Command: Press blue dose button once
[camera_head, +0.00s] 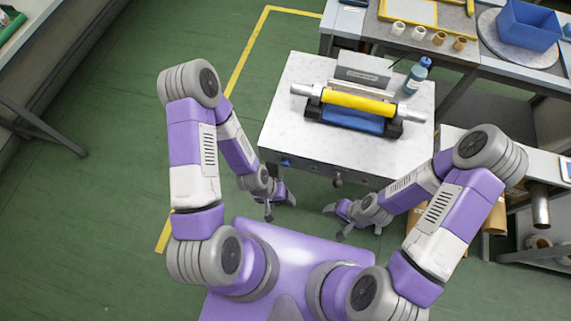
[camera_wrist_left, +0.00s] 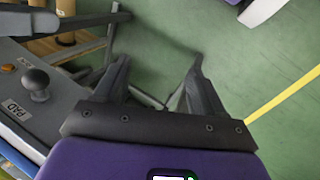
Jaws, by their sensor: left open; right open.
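A small blue spot (camera_head: 285,162), which looks like the blue dose button, shows on the front face of the white-topped machine table (camera_head: 290,130), left of a dark round knob (camera_head: 337,179). My left gripper (camera_head: 280,207) is open and empty, in front of and below the table's front edge, apart from the blue spot. Its two open fingers also show in the left wrist view (camera_wrist_left: 160,78), over the green floor. My right gripper (camera_head: 335,222) is open and empty, to the right of the left one. The blue button cannot be made out in the left wrist view.
A yellow roll (camera_head: 358,101) lies in a rewinder on the table, with a blue bottle (camera_head: 415,77) behind it. A ball knob (camera_wrist_left: 36,84) beside a "PAD" label shows in the left wrist view. A shelf (camera_head: 540,205) stands at right.

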